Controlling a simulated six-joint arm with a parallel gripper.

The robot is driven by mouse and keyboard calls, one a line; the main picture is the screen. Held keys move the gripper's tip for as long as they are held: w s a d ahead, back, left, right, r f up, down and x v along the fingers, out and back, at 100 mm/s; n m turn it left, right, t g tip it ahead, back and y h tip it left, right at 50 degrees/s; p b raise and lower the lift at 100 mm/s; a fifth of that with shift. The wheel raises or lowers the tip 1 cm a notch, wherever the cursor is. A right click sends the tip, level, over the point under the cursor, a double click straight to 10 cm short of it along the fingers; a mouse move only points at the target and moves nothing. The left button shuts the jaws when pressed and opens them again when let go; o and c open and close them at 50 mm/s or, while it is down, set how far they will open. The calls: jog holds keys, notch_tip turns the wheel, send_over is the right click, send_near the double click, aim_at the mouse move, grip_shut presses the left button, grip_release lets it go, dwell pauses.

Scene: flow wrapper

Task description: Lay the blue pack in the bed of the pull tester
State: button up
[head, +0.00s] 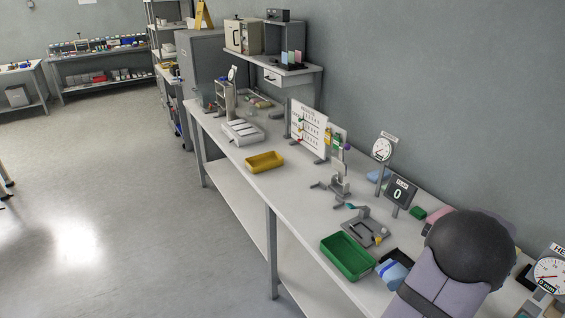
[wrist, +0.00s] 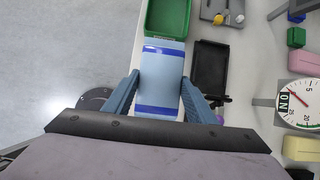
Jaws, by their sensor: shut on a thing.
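The blue pack (wrist: 161,68), light blue with darker blue bands, is between the two blue fingers of my gripper (wrist: 160,88) in the wrist view. The fingers are shut on its sides. In the head view the pack (head: 392,273) shows beside the green tray, and my arm hides most of the gripper. A black, shallow rectangular bed or tray (wrist: 210,68) lies just right of the pack in the wrist view. A dial marked N (wrist: 300,104) stands further right. I cannot tell for sure whether this bed and dial make up the pull tester.
The green tray (head: 347,257) is beside the pack. A grey plate fixture (head: 366,232) with small coloured parts stands behind it. A digital display (head: 399,194), a dial on a post (head: 382,150) and a yellow tray (head: 264,162) are along the bench. Pink (wrist: 305,62) and green (wrist: 296,37) blocks lie near the wall.

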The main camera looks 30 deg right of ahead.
jog(key=shift+w+a+n+y, duration=0.1)
jog(key=shift+a+n+y, duration=0.15)
jog(key=shift+n, duration=0.25)
jog(key=shift+a+n+y, duration=0.1)
jog(key=shift+n+y, duration=0.15)
jog(key=shift+n, duration=0.25)
jog(key=s+a+r+n+g+y, duration=0.1)
jog(key=s+a+n+g+y, duration=0.35)
jog(key=n, duration=0.85)
jog(key=w+a+f+n+g+h, duration=0.25)
jog(key=w+a+n+g, duration=0.45)
jog(key=w+a+n, duration=0.8)
jog(key=w+a+f+n+h, duration=0.1)
jog(key=w+a+n, duration=0.1)
jog(key=a, duration=0.8)
jog(key=w+a+f+n+h, duration=0.2)
jog(key=w+a, duration=0.3)
jog(key=a, duration=0.6)
jog(key=shift+a+n, duration=0.2)
jog(key=shift+n, duration=0.6)
